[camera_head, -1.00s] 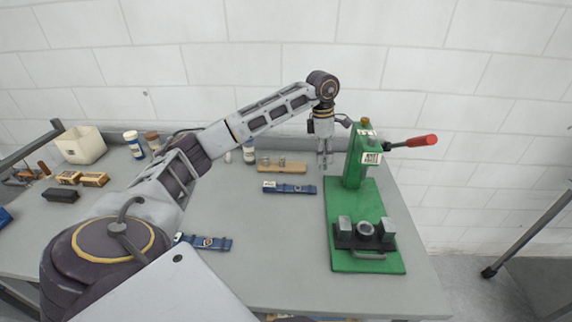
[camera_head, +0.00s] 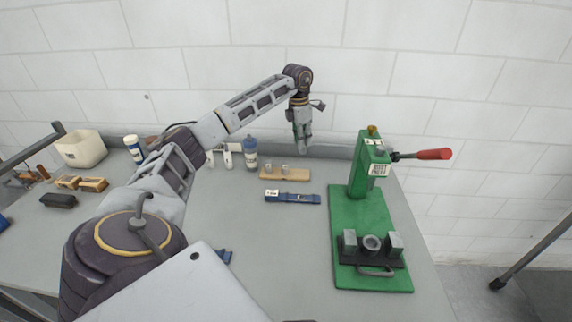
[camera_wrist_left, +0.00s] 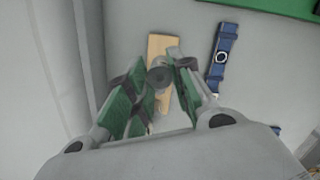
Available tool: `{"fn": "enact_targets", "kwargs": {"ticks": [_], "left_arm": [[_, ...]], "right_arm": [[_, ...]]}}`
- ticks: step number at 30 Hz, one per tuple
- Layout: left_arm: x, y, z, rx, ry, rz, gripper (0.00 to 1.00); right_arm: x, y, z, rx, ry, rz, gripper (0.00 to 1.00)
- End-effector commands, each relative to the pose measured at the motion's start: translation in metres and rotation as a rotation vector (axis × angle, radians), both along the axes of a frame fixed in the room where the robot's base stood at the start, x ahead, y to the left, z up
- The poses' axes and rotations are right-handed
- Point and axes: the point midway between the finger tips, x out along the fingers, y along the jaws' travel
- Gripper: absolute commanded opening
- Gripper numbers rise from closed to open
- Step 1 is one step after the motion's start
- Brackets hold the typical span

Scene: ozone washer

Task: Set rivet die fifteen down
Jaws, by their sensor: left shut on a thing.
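My left gripper (camera_head: 302,146) hangs pointing down at the back of the workbench, close to the wooden rack (camera_head: 291,175). In the left wrist view its green-padded fingers (camera_wrist_left: 160,70) are close together with a grey round die (camera_wrist_left: 159,77) between the tips. I take this as rivet die fifteen; no number is readable. The pale wooden rack also shows below the fingers in the left wrist view (camera_wrist_left: 158,46). In the head view small grey dies (camera_head: 284,168) stand on the rack. The held die is not distinct there. My right gripper is out of view.
A blue strap-like tool (camera_head: 294,197) lies in front of the rack. The green press (camera_head: 366,213) with a red handle (camera_head: 433,154) stands to the right. Bottles (camera_head: 250,154) stand left of the rack. A white bin (camera_head: 81,149) is far left. The front middle bench is clear.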

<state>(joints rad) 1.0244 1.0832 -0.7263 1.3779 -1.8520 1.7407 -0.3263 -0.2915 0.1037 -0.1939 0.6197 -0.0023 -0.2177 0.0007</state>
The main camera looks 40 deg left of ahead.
Motion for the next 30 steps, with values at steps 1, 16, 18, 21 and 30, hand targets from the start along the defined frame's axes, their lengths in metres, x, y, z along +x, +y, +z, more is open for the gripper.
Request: {"fn": "enact_targets", "kwargs": {"ticks": [1,16,18,21,30], "left_arm": [[0.0,0.0,0.0,0.0,-0.001,0.0,0.0],[-0.001,-0.001,-0.052,-0.001,0.003,-0.001,0.0],[0.0,-0.001,-0.057,-0.001,0.0,-0.001,0.0],[0.0,-0.001,-0.062,-0.001,0.0,-0.001,0.0],[0.0,-0.001,-0.062,-0.001,0.0,-0.001,0.0]], "right_arm": [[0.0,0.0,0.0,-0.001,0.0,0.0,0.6],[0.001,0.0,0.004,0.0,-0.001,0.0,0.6],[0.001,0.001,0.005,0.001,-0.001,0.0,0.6],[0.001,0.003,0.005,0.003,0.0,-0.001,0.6],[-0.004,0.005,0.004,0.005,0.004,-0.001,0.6]]}}
